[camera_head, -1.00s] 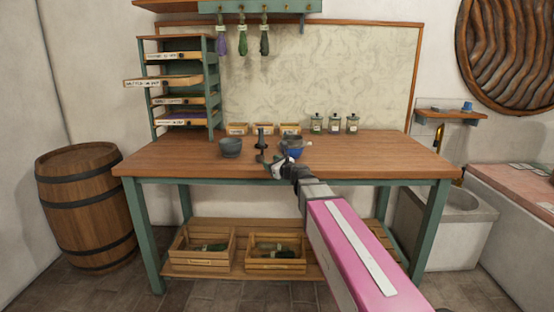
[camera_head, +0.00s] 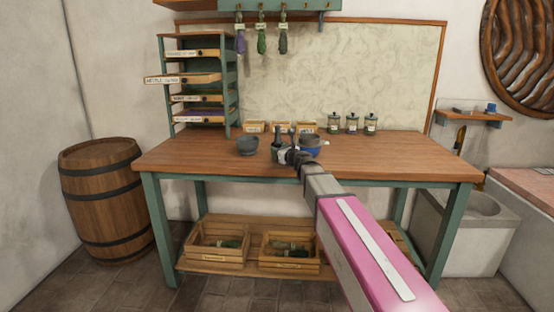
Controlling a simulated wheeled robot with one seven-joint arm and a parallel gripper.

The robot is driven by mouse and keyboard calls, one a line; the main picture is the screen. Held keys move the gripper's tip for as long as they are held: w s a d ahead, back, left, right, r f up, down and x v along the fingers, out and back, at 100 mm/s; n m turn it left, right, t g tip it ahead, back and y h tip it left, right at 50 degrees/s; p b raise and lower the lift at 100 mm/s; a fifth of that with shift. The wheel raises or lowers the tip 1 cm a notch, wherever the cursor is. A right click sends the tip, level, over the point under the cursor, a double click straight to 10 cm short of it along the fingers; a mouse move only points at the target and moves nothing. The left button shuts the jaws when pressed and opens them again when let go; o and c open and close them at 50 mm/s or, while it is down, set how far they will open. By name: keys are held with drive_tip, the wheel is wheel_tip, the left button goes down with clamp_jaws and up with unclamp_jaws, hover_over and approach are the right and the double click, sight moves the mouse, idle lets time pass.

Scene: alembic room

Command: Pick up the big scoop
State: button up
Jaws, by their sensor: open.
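No thing here can be told for certain as the big scoop. A blue bowl (camera_head: 309,149) stands on the workbench (camera_head: 215,160), with something grey on top and a small pale tip at its right. My gripper (camera_head: 281,151) is at the bench's middle, just left of the blue bowl, and is open. A dark upright thing (camera_head: 278,130) shows right behind it, partly hidden; whether they touch cannot be told. A dark grey bowl (camera_head: 248,146) stands to the left.
Small wooden boxes (camera_head: 256,127) and several lidded jars (camera_head: 352,123) line the bench's back. A drawer rack (camera_head: 231,90) stands at the left end, with a drawer (camera_head: 190,79) pulled out. A barrel (camera_head: 100,195) stands left. The bench's right part is clear.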

drive_tip(key=shift+x, duration=1)
clamp_jaws()
drive_tip(key=shift+r, duration=0.6)
drive_tip(key=s+a+r, duration=0.7)
drive_tip(key=a+r, duration=0.1)
drive_tip(key=r, duration=0.1)
drive_tip(key=shift+s+a+r, duration=0.35)
drive_tip(key=shift+s+r, duration=0.05)
